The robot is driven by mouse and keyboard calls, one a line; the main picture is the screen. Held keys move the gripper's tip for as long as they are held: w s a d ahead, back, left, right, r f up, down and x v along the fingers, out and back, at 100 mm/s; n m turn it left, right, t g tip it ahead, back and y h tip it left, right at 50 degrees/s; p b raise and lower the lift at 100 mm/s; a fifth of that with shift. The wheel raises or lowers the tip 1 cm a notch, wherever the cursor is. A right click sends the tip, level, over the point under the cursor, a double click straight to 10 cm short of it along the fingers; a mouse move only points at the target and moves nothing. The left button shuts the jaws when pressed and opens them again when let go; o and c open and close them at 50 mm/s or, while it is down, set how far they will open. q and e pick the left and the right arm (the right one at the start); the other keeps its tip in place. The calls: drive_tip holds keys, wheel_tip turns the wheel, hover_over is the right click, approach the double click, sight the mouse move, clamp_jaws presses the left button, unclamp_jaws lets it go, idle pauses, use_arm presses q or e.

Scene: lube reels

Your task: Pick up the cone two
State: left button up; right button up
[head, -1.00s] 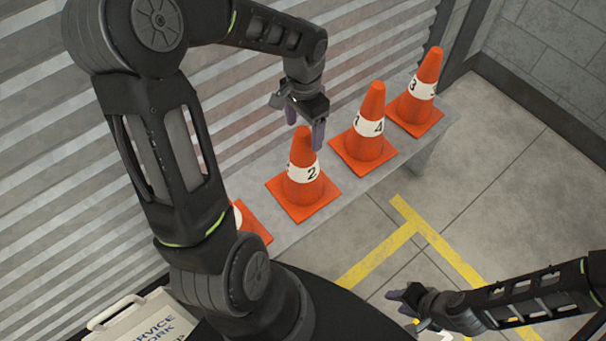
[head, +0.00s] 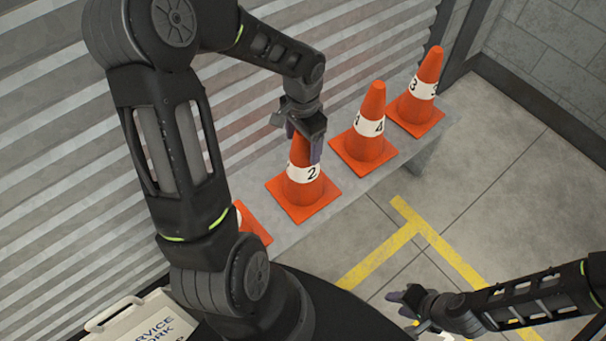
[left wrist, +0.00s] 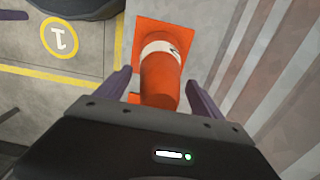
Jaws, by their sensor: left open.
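The orange cone two (head: 302,190) stands upright on a grey bench (head: 290,232), with a white band marked 2. My left gripper (head: 303,146) is open over its upper part, with the purple fingers on either side of the cone's top. In the left wrist view the cone (left wrist: 161,77) lies between the two spread fingers (left wrist: 160,92), and gaps show beside it. The gripper hides the cone's tip in the head view. My right gripper (head: 408,301) is low at the right, away from the cones; its jaw opening is too small to tell.
Cone four (head: 364,146) and cone three (head: 419,103) stand further along the bench to the right. Another cone (head: 252,226) is partly hidden behind my left arm. A corrugated wall (head: 60,190) runs behind the bench. The floor with yellow lines (head: 380,250) is clear.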

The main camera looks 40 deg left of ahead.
use_arm(q)
drive_tip(key=shift+c, duration=0.5)
clamp_jaws()
idle(0.4)
